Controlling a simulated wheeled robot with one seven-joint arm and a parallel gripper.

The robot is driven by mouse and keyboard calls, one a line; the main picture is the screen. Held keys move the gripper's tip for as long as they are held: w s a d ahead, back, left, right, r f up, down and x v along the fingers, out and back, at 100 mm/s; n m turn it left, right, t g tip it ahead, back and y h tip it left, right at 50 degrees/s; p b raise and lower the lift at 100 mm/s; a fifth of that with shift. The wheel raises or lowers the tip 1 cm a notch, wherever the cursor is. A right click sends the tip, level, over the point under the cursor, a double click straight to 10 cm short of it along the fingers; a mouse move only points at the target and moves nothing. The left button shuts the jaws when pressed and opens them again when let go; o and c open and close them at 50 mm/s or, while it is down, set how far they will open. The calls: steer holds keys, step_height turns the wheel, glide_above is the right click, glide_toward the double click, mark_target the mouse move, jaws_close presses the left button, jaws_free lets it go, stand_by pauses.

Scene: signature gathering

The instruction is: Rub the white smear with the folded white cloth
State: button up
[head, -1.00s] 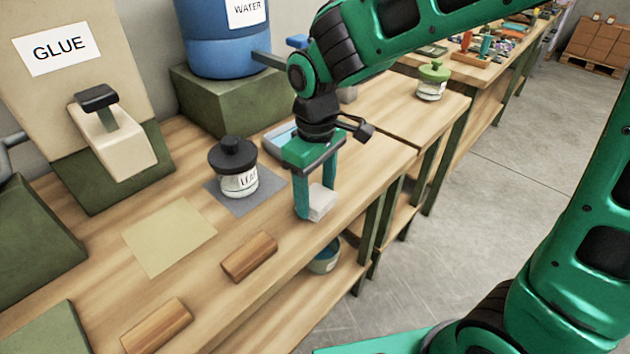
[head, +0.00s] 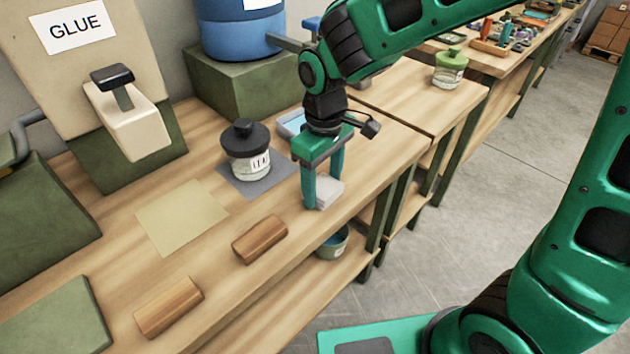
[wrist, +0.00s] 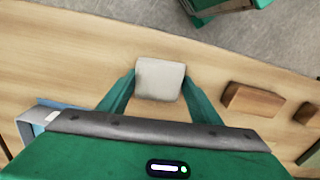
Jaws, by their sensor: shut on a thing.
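My gripper (head: 324,192) points down over the front part of the wooden bench, to the right of the lidded jar. It is shut on the folded white cloth (head: 328,193), a small pale block between its green fingers. In the wrist view the cloth (wrist: 160,79) sits between the fingertips. The cloth is at or very close to the bench top; I cannot tell if it touches. I see no white smear in either view; it may be hidden under the cloth or gripper.
The dark-lidded jar (head: 247,150) stands on a grey mat (head: 270,182). A blue-lined tray (head: 290,124) lies behind my gripper. Wooden blocks (head: 260,239) (head: 169,306) and a tan sheet (head: 181,217) lie left. A bowl (head: 334,242) sits on the shelf below.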

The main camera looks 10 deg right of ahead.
mark_target(327, 189)
steer(key=shift+s+d, duration=0.3)
steer(key=shift+d, duration=0.1)
steer(key=shift+s+d+r, duration=0.1)
steer(key=shift+d+r, duration=0.1)
steer(key=shift+d, duration=0.05)
steer(key=r, duration=0.7)
steer(key=shift+a+r, duration=0.25)
steer(key=shift+r, duration=0.3)
steer(key=shift+s, duration=0.1)
